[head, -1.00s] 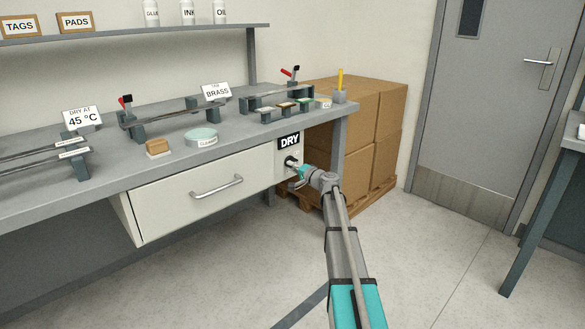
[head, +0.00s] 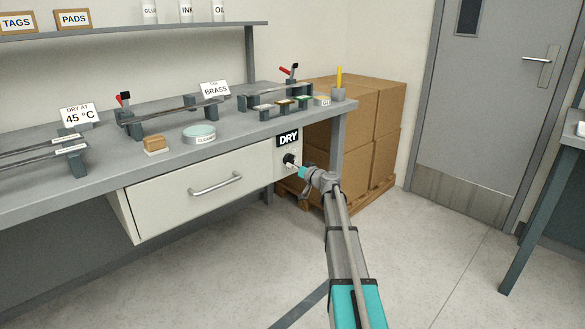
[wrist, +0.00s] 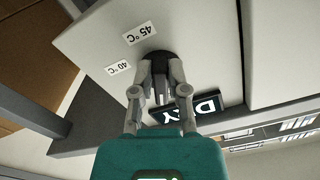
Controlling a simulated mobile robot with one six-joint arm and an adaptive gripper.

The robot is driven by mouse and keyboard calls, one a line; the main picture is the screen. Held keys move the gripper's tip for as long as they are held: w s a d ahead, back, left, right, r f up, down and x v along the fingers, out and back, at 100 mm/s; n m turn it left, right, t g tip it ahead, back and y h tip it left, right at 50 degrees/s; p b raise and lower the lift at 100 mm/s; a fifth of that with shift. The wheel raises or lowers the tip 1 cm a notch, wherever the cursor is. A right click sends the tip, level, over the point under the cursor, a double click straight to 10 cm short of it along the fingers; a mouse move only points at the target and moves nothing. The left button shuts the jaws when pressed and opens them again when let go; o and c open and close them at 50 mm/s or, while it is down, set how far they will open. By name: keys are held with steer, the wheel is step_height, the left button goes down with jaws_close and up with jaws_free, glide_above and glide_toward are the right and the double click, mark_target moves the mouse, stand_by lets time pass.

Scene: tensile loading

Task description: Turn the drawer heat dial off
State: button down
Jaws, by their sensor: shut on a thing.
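The heat dial is a black round knob (head: 289,158) on the pale panel just right of the drawer, under the black DRY sign (head: 288,139). It also shows in the wrist view as a dark disc (wrist: 158,56), next to labels reading 45 °C (wrist: 140,33) and 40 °C (wrist: 117,68). My gripper (wrist: 159,72) is at the dial with its two fingers shut on it, covering most of its face. In the head view my gripper (head: 294,165) is small, in front of the panel. The dial's pointer and any off mark are hidden or too small to read.
The bench top (head: 225,130) is above. Cardboard boxes (head: 375,130) on a pallet stand to the right. Floor in front is clear.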

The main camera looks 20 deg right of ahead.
steer(key=n, duration=0.4)
steer(key=shift+w+d+n, duration=0.1)
steer(key=shift+d+n, duration=0.2)
steer(key=shift+d, duration=0.05)
steer(key=shift+f, duration=0.1)
steer(key=c, duration=0.6)
jaws_free()
steer(key=shift+c, duration=0.2)
steer(key=v, duration=1.2)
